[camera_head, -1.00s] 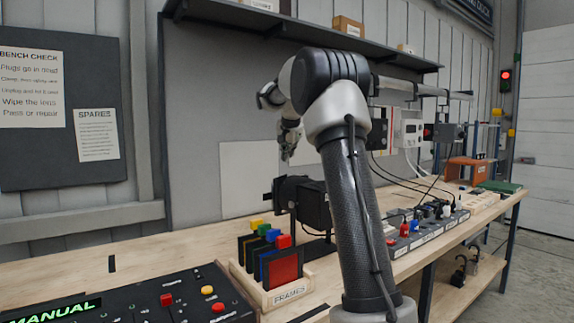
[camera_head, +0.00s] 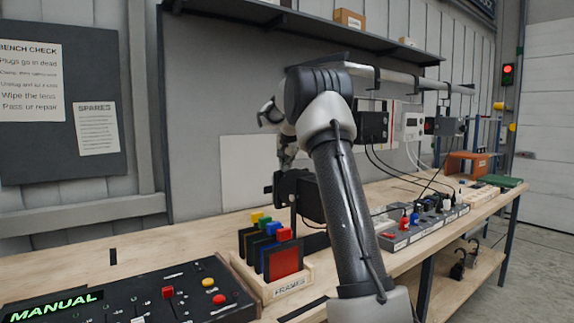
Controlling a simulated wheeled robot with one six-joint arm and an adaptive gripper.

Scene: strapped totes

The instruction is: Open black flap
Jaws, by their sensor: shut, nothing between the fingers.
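A black box-shaped device (camera_head: 308,198) stands on a post on the bench, behind the frame rack. A dark plate-like part (camera_head: 281,188) shows at its left end; I cannot tell surely whether this is the black flap or how far it is open. My gripper (camera_head: 284,168) is shut and empty, pointing down just above the left end of the device. At this size I cannot tell whether the fingertips touch it. My arm link hides the device's right side.
A wooden rack (camera_head: 287,289) with several coloured frames stands in front of the device. A black control panel (camera_head: 135,300) reading MANUAL lies at the front left. Black boxes (camera_head: 371,127) hang from a rail at the right. The left back bench is clear.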

